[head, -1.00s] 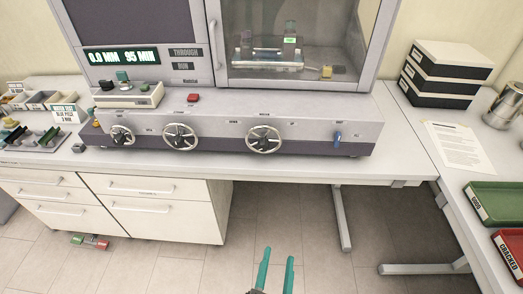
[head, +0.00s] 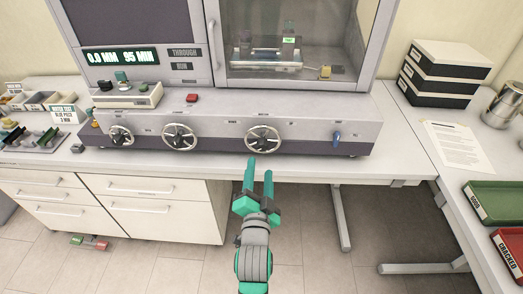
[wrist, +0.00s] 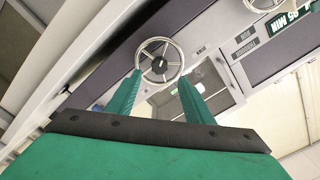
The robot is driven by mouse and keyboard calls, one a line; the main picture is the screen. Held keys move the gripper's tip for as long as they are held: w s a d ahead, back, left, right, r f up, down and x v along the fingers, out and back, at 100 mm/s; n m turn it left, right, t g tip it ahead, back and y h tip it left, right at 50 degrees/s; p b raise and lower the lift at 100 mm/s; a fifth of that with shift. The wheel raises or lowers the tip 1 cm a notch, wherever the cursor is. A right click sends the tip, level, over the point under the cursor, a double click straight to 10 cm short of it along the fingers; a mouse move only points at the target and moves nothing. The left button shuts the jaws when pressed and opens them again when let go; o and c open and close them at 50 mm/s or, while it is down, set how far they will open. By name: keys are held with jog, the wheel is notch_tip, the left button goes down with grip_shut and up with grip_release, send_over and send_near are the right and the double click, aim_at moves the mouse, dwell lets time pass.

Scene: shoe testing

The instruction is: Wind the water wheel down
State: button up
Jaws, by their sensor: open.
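I see no contact.
The bench's front edge (head: 330,178) runs below the wheels. Green (head: 497,203) and red trays stand at right.

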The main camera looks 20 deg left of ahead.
aim_at(262, 149)
jog(key=x, duration=0.9)
jog(key=shift+w, duration=0.2)
jog(key=shift+c, duration=0.6)
jog(key=c, duration=0.9)
